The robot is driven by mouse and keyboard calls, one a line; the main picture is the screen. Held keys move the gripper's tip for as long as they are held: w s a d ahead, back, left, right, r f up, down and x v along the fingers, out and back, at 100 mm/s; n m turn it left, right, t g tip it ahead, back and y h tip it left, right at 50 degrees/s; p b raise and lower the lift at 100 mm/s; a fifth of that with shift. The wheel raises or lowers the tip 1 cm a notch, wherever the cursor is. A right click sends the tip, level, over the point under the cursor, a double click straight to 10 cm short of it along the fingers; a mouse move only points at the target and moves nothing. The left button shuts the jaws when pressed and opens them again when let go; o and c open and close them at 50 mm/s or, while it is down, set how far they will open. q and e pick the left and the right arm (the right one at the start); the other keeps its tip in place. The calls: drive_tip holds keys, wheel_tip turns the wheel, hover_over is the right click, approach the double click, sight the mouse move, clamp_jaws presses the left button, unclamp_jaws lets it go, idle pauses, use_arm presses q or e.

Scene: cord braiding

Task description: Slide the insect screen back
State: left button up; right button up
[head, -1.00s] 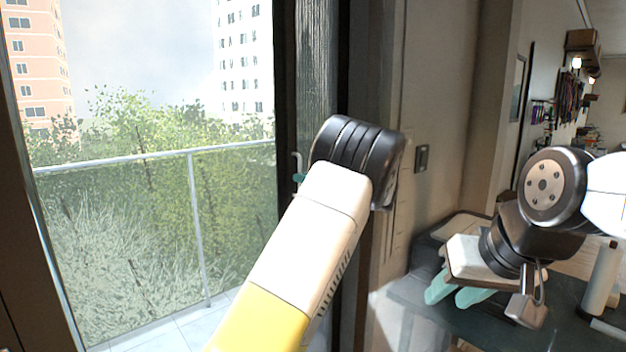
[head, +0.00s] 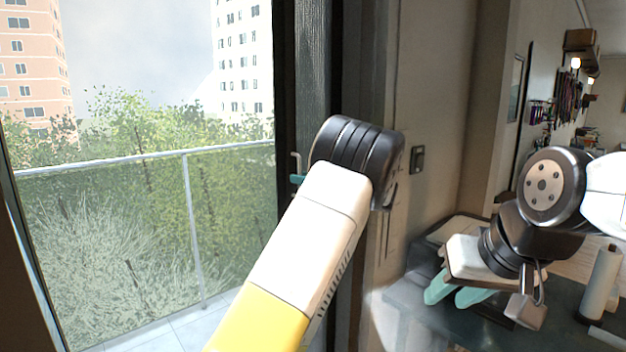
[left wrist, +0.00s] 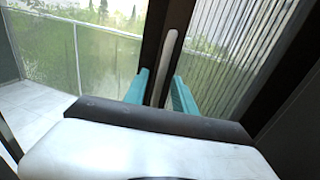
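The insect screen (head: 313,75) is a dark grey pleated panel beside the open balcony doorway in the head view. It fills the right of the left wrist view (left wrist: 240,50). Its dark edge bar carries a pale upright handle (head: 296,162), which also shows in the left wrist view (left wrist: 171,50). My left gripper (left wrist: 162,88) has its teal fingers on either side of the handle, with a gap visible between them. In the head view my left arm hides most of it. My right gripper (head: 457,291) is open and empty over the dark table.
A glass balcony railing (head: 188,200) stands beyond the doorway. A wall with a switch (head: 417,158) is right of the screen. The dark table (head: 405,300) holds a tray and a white roll (head: 601,282) near my right arm.

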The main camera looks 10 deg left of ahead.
sight(300, 165)
use_arm(q)
wheel_tip(300, 165, up, 4)
drive_tip(key=shift+s+d+f, duration=0.1)
drive_tip(key=shift+s, duration=0.05)
drive_tip(key=s+d+r, duration=0.1)
drive_tip(key=s+d, duration=0.2)
drive_tip(key=s, duration=1.2)
drive_tip(key=shift+s, duration=0.2)
drive_tip(key=shift+r, duration=0.1)
